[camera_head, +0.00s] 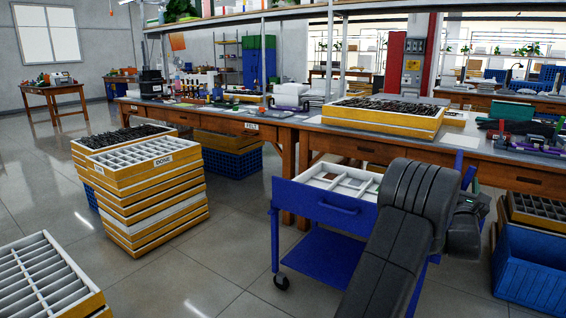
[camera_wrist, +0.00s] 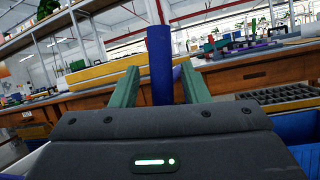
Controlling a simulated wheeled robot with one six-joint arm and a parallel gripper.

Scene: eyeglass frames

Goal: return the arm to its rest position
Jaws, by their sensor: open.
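My arm (camera_head: 398,240) is black and bent, rising in front of the blue cart in the head view. Its wrist end hangs at the right of the cart's tray; the fingers are hidden there. In the wrist view my gripper (camera_wrist: 160,78) shows two green fingers standing apart, with no object clasped. A dark blue upright post (camera_wrist: 159,50) shows in the gap between them; it looks to be beyond the fingers, but the distance is unclear.
The blue cart (camera_head: 322,205) with a white divided tray stands close by my arm. Behind it is the wooden workbench (camera_head: 340,140) with yellow trays (camera_head: 380,117). A blue crate (camera_head: 530,270) is at right. Stacked yellow trays (camera_head: 150,205) stand left, with open floor between.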

